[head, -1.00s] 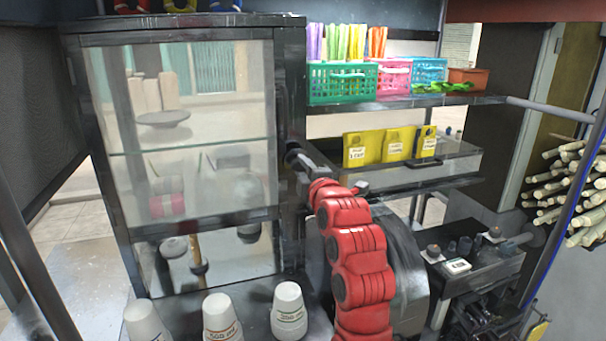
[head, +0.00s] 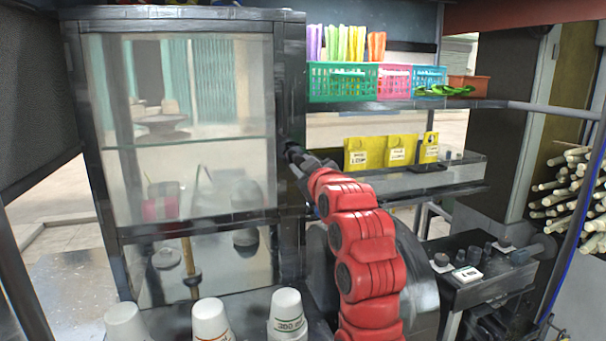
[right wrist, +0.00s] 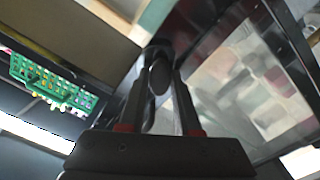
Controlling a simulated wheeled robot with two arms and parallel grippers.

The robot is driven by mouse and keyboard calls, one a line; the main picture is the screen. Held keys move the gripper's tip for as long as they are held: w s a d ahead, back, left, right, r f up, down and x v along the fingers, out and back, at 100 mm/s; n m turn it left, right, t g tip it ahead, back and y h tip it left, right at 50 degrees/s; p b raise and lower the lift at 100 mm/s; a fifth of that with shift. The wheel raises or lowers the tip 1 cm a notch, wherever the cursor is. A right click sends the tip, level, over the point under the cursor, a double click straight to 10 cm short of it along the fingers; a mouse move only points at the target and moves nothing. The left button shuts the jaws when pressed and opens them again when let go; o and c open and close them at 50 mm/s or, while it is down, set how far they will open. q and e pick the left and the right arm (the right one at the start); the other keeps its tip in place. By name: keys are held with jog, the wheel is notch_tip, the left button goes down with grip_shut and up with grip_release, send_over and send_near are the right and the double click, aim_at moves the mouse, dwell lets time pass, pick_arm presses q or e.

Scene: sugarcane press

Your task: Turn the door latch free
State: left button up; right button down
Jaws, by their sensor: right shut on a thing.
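The glass-fronted cabinet (head: 292,60) with a black frame stands at the left in the head view, and its door looks closed. The dark door latch (right wrist: 160,76) shows between my fingers in the right wrist view; in the head view it is mostly hidden by the gripper. My right gripper (head: 293,152) is at the cabinet's right frame post, shut on the latch. Its two fingers also show in the right wrist view (right wrist: 157,88), one on each side of the dark latch. The latch's exact angle is hard to tell. My left gripper is not in view.
White cups (head: 287,312) stand along the front below the cabinet. A shelf (head: 400,104) with green (head: 342,84), pink and blue baskets is at the upper right. Sugarcane stalks (head: 575,200) are at the far right.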

jog(key=shift+m+b, duration=0.35)
jog(key=shift+m, duration=2.75)
jog(key=c, duration=0.6)
grip_release()
jog(key=shift+s, duration=0.1)
